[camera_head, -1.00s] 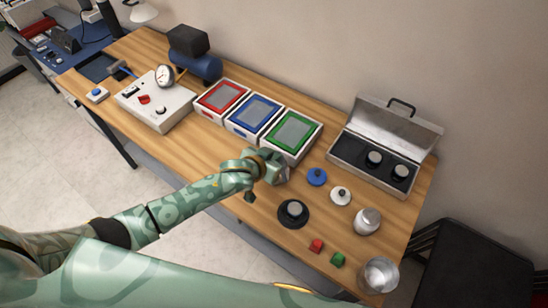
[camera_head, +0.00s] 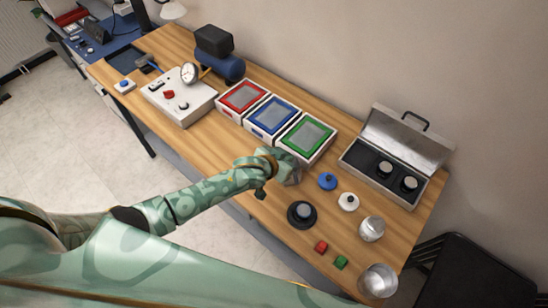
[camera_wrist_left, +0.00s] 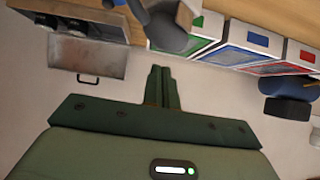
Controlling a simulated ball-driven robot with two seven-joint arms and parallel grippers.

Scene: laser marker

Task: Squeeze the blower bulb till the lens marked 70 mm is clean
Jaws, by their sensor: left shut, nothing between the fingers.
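My left gripper (camera_head: 291,176) is beside the near corner of the green-framed box, above the table's front part. In the left wrist view its fingers (camera_wrist_left: 162,88) are together with nothing between them. A dark grey rounded thing (camera_wrist_left: 170,34) shows beyond the fingertips there; I cannot tell whether it is the blower bulb. Two dark lenses, one on the left (camera_head: 384,168) and one on the right (camera_head: 409,184), sit in the open metal case (camera_head: 352,161). Another dark round piece with a grey top (camera_head: 302,212) stands on the table. No 70 mm marking is readable. My right gripper is not in view.
Red (camera_head: 242,98), blue (camera_head: 273,117) and green (camera_head: 308,138) framed boxes stand in a row behind my gripper. Blue (camera_head: 327,181) and white (camera_head: 348,201) knobbed pieces, metal cups (camera_head: 371,229) and small red (camera_head: 321,247) and green (camera_head: 341,262) blocks stand to the right.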

